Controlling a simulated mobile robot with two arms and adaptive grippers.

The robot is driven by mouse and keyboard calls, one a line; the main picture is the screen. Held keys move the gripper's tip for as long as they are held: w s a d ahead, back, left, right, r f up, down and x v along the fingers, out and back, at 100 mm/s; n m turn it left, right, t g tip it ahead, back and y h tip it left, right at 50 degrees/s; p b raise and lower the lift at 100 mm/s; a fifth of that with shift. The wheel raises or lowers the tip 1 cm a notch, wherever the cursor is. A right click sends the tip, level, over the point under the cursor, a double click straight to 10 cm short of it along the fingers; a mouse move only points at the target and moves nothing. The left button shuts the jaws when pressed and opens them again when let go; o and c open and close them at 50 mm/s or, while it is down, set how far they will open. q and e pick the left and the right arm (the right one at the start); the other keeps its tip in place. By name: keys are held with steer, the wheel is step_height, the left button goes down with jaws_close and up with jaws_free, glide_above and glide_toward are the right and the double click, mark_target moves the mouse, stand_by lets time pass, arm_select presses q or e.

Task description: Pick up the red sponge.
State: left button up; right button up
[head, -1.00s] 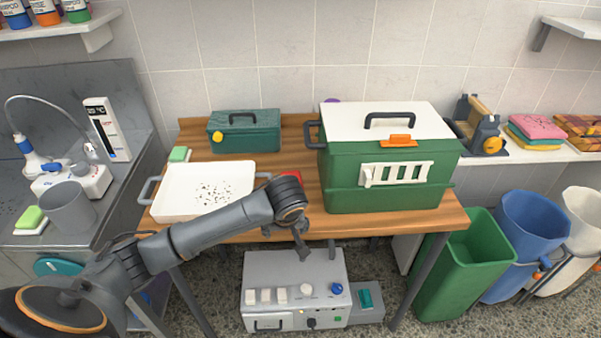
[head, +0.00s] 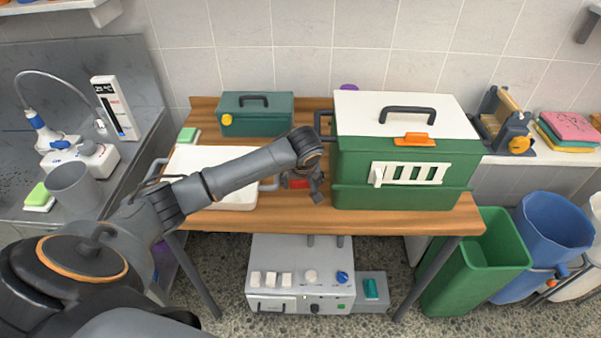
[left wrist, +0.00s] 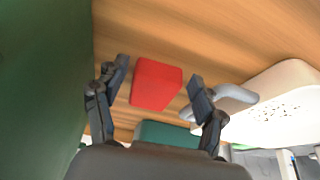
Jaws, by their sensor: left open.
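The red sponge (left wrist: 156,84) is a red block lying on the wooden table (left wrist: 190,35). In the left wrist view it lies ahead of my left gripper (left wrist: 158,82), between the lines of its two fingers, and I see no contact. In the head view the sponge (head: 297,183) shows only in part, behind my left gripper (head: 304,190). It lies between the white tray and the green kennel. My left gripper is open and empty. My right gripper is not in view.
The green kennel (head: 355,165) with a white lid stands close to the right of the sponge. The white tray (head: 238,203) with a grey handle is close on its left. A green toolbox (head: 270,120) stands behind. Bare wood shows at the table's front.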

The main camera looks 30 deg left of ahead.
arm_select(q)
steer(key=w+a, duration=0.2)
steer(key=w, duration=0.1)
steer(key=shift+a+r+p, duration=0.15)
steer(key=shift+a+p, duration=0.1)
steer(key=shift+p, duration=0.1)
steer(key=shift+x, duration=0.75)
steer(key=c, duration=0.6)
